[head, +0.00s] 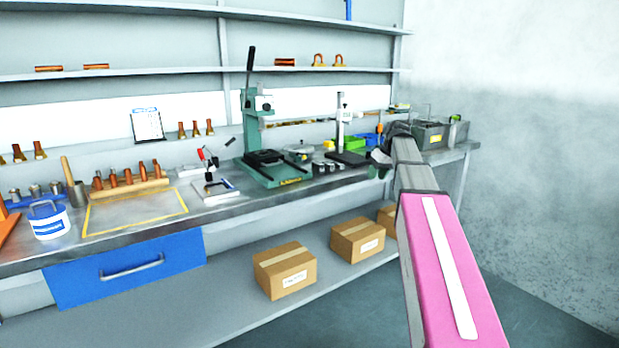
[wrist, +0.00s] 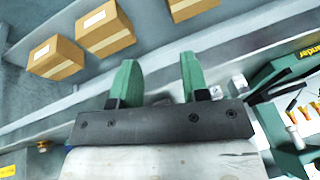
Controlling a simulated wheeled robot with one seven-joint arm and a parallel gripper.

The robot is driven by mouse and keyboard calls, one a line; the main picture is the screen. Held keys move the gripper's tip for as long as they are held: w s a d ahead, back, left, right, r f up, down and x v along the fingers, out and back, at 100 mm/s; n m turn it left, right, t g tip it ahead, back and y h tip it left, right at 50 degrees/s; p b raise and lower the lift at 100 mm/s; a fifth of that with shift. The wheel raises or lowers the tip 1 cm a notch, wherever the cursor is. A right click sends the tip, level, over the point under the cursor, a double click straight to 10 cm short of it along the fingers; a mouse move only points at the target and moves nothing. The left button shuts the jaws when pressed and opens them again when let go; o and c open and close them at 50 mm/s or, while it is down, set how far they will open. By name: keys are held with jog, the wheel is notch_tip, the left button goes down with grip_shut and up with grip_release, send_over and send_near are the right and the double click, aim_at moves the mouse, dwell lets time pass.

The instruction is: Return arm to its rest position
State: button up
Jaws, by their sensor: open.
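My pink and grey arm (head: 445,255) reaches from the lower right of the head view towards the right part of the workbench. My gripper (head: 380,160) is at its far end, small and partly hidden by the arm, near the bench's front edge. In the wrist view my gripper (wrist: 156,68) shows two green fingers set apart, with nothing held between them. It is open. The shelf edge and floor area show beyond the fingers.
The metal workbench (head: 250,192) carries a green lever press (head: 252,125), a white tub (head: 48,220) and a wooden rack of copper parts. Cardboard boxes (head: 285,270) stand on the lower shelf. A grey bin (head: 432,135) stands near my arm. Floor at right is clear.

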jog(key=s+a+f+m+g+h, duration=0.1)
jog(key=s+a+f+m, duration=0.1)
jog(key=s+f, duration=1.2)
jog(key=s+a+f+m+g+h, duration=0.1)
jog(key=s+a+f, duration=0.3)
jog(key=s+f, duration=1)
notch_tip(320, 180, down, 8)
jog(key=shift+a+r+m+h, duration=0.1)
jog(key=shift+a+m+h, duration=0.15)
jog(key=shift+m+h, duration=0.6)
